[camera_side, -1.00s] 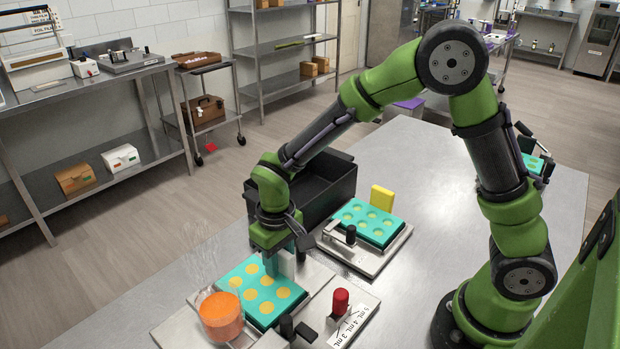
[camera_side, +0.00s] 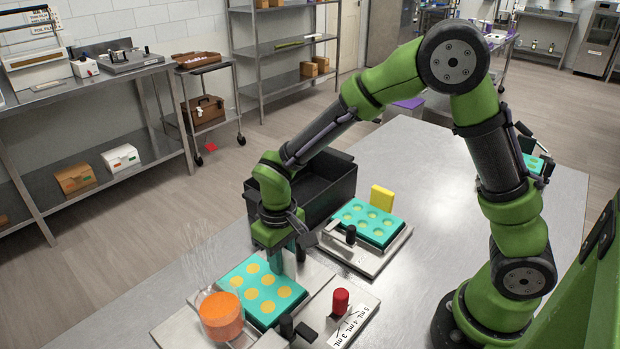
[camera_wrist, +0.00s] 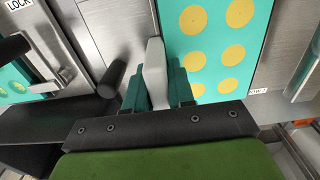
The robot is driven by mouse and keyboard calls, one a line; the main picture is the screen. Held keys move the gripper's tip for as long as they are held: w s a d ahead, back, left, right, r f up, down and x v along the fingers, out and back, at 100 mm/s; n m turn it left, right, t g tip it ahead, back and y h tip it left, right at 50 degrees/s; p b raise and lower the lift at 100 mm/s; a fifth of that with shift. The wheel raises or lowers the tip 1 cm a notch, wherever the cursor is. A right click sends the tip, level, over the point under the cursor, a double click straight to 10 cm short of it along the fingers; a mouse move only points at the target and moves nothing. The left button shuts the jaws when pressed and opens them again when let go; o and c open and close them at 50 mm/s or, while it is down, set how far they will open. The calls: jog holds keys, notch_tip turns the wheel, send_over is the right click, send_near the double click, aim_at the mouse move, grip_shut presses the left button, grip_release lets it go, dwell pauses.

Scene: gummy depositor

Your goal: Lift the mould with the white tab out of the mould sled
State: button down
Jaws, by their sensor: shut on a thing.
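The mould with the white tab is a teal block (camera_side: 262,289) with several round cavities filled orange-yellow. It lies in the mould sled (camera_side: 322,281), a grey metal plate at the front of the table. In the wrist view the mould (camera_wrist: 215,50) is at upper right, and its white tab (camera_wrist: 155,72) stands between my fingers. My gripper (camera_wrist: 157,88) has teal fingers and is shut on the white tab. In the side view my gripper (camera_side: 275,262) is at the mould's back edge, and the tab is hidden there.
A clear container of orange liquid (camera_side: 221,316) stands at the mould's front left. A red knob (camera_side: 340,301) and black handles are at its right. A second teal mould (camera_side: 368,222) with a yellow tab (camera_side: 382,198) lies behind, beside a black bin (camera_side: 318,190).

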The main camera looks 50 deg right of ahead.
jog(key=shift+r, duration=1)
jog(key=shift+a, duration=0.1)
jog(key=shift+r, duration=2.55)
jog(key=c, duration=1.6)
grip_release()
grip_shut()
